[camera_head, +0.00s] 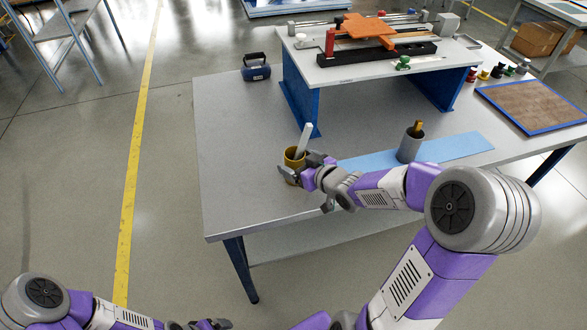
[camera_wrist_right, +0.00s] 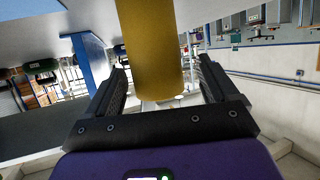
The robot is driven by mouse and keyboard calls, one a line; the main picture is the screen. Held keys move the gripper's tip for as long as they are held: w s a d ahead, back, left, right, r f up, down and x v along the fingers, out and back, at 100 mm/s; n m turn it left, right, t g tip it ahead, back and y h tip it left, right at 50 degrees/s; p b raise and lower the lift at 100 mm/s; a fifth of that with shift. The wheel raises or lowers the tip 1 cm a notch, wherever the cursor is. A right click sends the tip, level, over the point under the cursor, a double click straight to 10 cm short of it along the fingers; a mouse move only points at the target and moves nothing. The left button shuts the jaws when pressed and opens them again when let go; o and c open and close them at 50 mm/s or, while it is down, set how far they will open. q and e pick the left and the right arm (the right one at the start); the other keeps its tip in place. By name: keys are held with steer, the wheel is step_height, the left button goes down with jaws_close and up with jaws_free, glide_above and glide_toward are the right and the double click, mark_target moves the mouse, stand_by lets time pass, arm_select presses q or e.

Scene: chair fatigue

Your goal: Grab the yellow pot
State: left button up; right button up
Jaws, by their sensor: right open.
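The yellow pot (camera_head: 294,157) stands upright on the grey table with a pale stick-like item (camera_head: 305,139) rising out of it. My right gripper (camera_head: 301,171) is at the pot, its fingers partly hiding the lower part. In the right wrist view the yellow pot (camera_wrist_right: 150,50) reaches down between the two open dark fingers (camera_wrist_right: 160,85); gaps show on both sides. My left gripper (camera_head: 208,325) is low at the bottom edge of the head view, away from the table; its jaws are not clear.
A grey pot (camera_head: 410,145) stands on a light blue strip (camera_head: 455,148) to the right. A raised white bench (camera_head: 350,68) on blue legs carries an orange device. A dark blue object (camera_head: 256,70) sits at the back left. The table's left part (camera_head: 235,150) is clear.

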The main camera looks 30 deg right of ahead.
mark_target(291, 158)
steer(key=b+x, duration=0.1)
steer(key=x, duration=0.3)
steer(key=shift+w+d+f+b, duration=0.15)
steer(key=shift+f+b, duration=0.05)
steer(key=shift+b, duration=0.15)
steer(key=shift+c, duration=0.5)
steer(key=c, duration=0.9)
steer(key=shift+r, duration=0.1)
steer(key=shift+c, duration=0.5)
